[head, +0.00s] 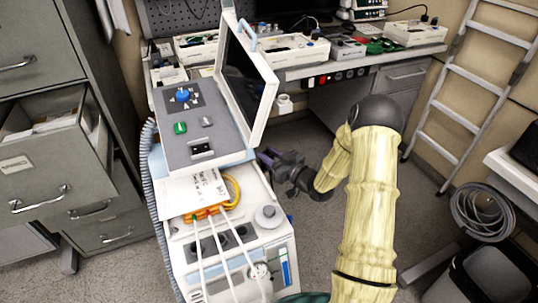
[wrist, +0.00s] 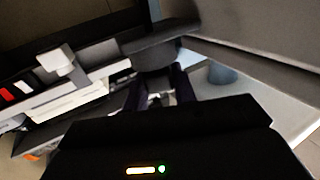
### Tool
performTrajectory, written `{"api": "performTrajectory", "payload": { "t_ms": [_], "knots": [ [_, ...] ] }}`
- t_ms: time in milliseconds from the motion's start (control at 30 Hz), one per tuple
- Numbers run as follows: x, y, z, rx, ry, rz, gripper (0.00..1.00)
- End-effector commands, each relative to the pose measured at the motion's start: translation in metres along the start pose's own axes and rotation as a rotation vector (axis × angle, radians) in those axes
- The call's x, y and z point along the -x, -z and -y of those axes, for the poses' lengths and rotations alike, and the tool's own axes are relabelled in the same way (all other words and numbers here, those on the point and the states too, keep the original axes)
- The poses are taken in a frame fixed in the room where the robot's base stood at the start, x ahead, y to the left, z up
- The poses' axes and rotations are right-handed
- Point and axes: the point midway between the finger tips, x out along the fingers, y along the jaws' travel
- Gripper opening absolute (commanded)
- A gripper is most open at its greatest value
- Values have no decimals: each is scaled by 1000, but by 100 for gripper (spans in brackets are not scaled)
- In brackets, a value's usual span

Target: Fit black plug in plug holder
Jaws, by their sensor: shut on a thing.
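My gripper (head: 268,157) is beside the right side of the medical machine (head: 272,225), below its tilted screen. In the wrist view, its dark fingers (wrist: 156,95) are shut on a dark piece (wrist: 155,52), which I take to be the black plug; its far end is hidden. In the head view the plug does not stand out from the dark gripper. The machine's grey top panel (head: 172,152) carries a blue knob-like piece (head: 183,96) on a dark square, small green and grey pieces, and a black block (head: 202,150). Which is the plug holder, I cannot tell.
The tilted screen (head: 245,78) stands close above my gripper. A workbench (head: 350,62) with boxes and a row of sockets (head: 335,78) is behind. Filing cabinets (head: 40,150) are at left, a ladder (head: 470,75) at right.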

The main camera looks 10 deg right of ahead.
Motion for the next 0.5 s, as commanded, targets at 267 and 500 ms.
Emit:
{"api": "performTrajectory", "payload": {
  "t_ms": [267,500],
  "knots": [
    [0,-1,0,0,0,0,52],
    [1,-1,0,0,0,0,52]
  ]
}}
